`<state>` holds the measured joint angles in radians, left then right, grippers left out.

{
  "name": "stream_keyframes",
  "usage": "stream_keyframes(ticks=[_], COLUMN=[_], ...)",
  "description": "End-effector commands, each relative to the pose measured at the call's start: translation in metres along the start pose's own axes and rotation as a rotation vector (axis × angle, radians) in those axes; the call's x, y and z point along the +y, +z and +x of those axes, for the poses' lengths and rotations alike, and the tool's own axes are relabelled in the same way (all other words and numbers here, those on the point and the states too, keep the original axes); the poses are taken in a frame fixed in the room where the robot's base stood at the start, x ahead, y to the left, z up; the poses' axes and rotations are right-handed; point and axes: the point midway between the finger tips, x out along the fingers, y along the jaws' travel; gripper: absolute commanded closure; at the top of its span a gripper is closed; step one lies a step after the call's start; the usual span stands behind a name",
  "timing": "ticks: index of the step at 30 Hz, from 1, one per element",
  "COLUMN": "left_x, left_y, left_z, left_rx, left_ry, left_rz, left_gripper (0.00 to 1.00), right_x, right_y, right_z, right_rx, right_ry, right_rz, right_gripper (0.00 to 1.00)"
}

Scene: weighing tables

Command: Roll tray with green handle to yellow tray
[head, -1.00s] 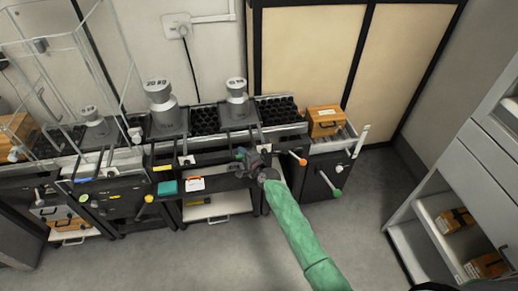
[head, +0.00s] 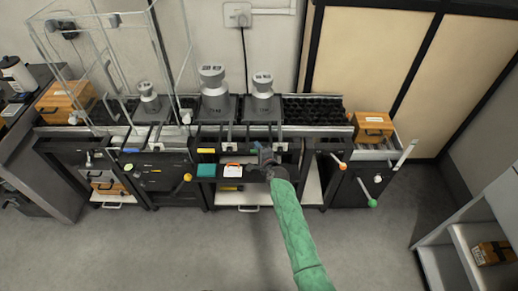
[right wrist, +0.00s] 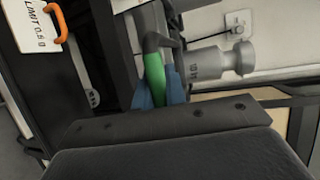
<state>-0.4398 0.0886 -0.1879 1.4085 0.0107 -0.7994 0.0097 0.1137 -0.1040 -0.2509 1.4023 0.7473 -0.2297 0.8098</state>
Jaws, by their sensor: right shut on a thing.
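A grey tray (head: 275,115) with a small silver weight (head: 262,88) stands on the black rollers. My right gripper (head: 265,152) is at its front side. In the right wrist view its blue fingers (right wrist: 160,92) are shut around a green handle (right wrist: 154,70). To the left, close to that tray, stands another grey tray (head: 205,113) with a larger silver weight (head: 213,90). A yellow label (head: 206,150) is on the front edge below it; I see no wholly yellow tray. My left gripper is not in view.
Bare black rollers (head: 313,108) lie to the right, then an orange box (head: 373,126).

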Motion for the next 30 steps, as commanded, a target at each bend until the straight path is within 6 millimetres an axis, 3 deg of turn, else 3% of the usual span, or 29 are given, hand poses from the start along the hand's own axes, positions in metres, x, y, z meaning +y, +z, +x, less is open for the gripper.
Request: stream_keyframes(ticks=[3, 4, 7, 19, 24, 30], left_x=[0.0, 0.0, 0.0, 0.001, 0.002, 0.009], left_y=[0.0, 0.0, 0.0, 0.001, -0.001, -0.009], left_z=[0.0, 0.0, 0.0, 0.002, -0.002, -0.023], left_rx=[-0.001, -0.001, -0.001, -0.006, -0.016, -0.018], left_ry=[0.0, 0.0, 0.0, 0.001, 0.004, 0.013], left_rz=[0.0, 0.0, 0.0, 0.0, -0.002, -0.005], left_gripper=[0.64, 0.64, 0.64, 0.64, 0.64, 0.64], right_x=[0.001, 0.002, 0.001, 0.002, 0.003, 0.003], right_y=[0.0, 0.0, 0.0, 0.0, 0.0, 0.001], right_z=[0.0, 0.0, 0.0, -0.006, -0.025, -0.053], right_rx=[0.0, 0.0, 0.0, 0.0, 0.001, 0.0], right_ry=[0.002, 0.002, 0.001, 0.0, 0.0, 0.0], right_rz=[0.001, 0.001, 0.001, 0.001, 0.002, 0.002], right_gripper=[1.0, 0.83, 0.66, 0.66, 0.66, 0.66])
